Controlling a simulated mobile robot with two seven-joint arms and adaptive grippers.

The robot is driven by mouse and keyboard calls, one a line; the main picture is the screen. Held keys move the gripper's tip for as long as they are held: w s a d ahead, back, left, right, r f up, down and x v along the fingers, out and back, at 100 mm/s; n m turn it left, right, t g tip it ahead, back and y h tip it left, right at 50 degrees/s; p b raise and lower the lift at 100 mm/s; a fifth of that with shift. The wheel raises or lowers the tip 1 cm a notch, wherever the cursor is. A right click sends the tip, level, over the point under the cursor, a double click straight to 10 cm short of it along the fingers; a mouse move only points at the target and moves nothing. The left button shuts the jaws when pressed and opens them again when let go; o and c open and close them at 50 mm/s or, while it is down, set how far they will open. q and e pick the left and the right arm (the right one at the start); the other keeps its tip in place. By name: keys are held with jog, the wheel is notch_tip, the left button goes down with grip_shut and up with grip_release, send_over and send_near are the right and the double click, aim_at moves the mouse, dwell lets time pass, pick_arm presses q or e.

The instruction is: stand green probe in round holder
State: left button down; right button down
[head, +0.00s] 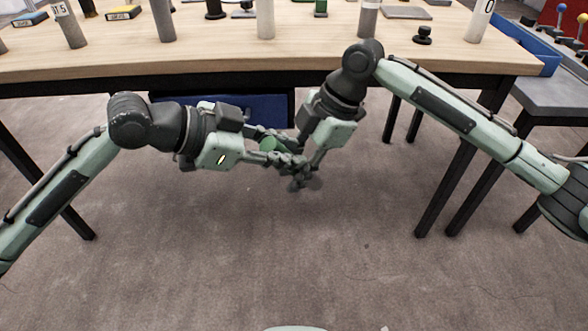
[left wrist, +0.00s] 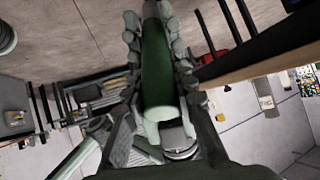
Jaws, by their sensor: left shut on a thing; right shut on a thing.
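The green probe (left wrist: 160,70) is a dark green cylinder with a pale end, lying between the fingers of my left gripper (left wrist: 158,25) in the left wrist view. In the head view my left gripper (head: 286,160) is shut on it in front of the table, below the tabletop. A bit of green (head: 268,145) shows between the fingers there. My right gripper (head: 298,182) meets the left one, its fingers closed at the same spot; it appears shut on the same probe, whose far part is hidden. I cannot pick out the round holder for certain.
The wooden table (head: 300,62) spans the back, with several grey posts, labelled boxes and a small black round piece (head: 424,36) on it. A blue bin (head: 235,108) is under the table. A grey side table (head: 556,92) stands at right. The floor in front is clear.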

pick_arm(q)
jog(key=c, duration=1.2)
grip_release()
jog(key=shift+s+d, duration=0.1)
jog(key=shift+s, duration=0.05)
pick_arm(e)
jog(key=shift+w+r, duration=0.1)
jog(key=shift+w, duration=0.05)
pick_arm(q)
jog(key=shift+o, duration=0.2)
